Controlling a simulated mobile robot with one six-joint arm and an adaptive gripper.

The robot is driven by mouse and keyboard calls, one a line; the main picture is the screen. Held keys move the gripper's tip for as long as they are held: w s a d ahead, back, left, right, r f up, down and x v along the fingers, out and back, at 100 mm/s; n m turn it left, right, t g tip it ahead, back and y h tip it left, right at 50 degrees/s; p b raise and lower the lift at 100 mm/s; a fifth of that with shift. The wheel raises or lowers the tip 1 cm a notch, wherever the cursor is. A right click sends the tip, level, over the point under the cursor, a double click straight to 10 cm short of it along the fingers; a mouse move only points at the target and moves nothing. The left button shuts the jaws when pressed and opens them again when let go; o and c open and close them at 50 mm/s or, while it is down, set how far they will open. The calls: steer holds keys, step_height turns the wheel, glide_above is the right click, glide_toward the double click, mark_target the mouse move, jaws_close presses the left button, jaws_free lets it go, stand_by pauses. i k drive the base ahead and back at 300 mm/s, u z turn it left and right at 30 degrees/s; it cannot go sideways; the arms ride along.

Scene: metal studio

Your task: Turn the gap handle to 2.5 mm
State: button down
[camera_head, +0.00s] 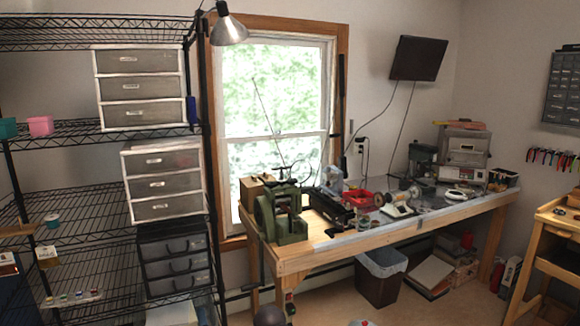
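A green machine that looks like a rolling mill (291,229) stands at the near left end of the wooden workbench (296,259). Thin dark bars (287,169) stick up and out at its top; they may be the gap handle, but they are too small to tell apart. No scale or gap reading can be made out. My gripper is not in view, so nothing shows in contact with the machine.
Black wire shelves (75,236) with drawer units (160,182) stand close on the left. More tools, including a red tray (361,199), crowd the bench. A bin (381,280) stands beneath it. Another wooden bench (556,220) is at right. Some floor between is clear.

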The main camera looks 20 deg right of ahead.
mark_target(281, 169)
steer(key=z, duration=0.4)
steer(key=i, duration=1.1)
steer(key=z, duration=0.6)
